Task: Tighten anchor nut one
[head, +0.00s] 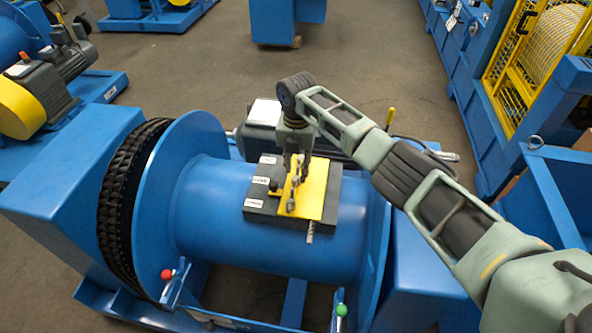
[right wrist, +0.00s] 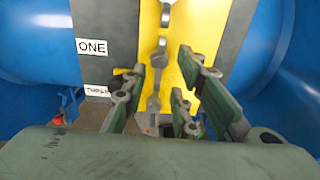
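A dark grey block (head: 262,217) with a yellow plate (head: 313,192) and several white labels sits on top of a blue drum (head: 215,215). A grey wrench-like tool (head: 291,204) lies along the yellow plate; it also shows in the right wrist view (right wrist: 161,45). My right gripper (head: 298,172) points down just over the plate. In the right wrist view its fingers (right wrist: 163,78) are apart, with the grey tool seen between them; I cannot tell whether they touch it. A label reading ONE (right wrist: 92,47) is left of the tool. I cannot make out anchor nut one. My left gripper is not in view.
A black chain (head: 122,190) runs around the drum's left flange. A red knob (head: 167,274) and a green knob (head: 341,310) stand at the front. A motor (head: 264,113) is behind the drum. Blue machines with yellow guards (head: 520,60) are at the right. Open floor lies behind.

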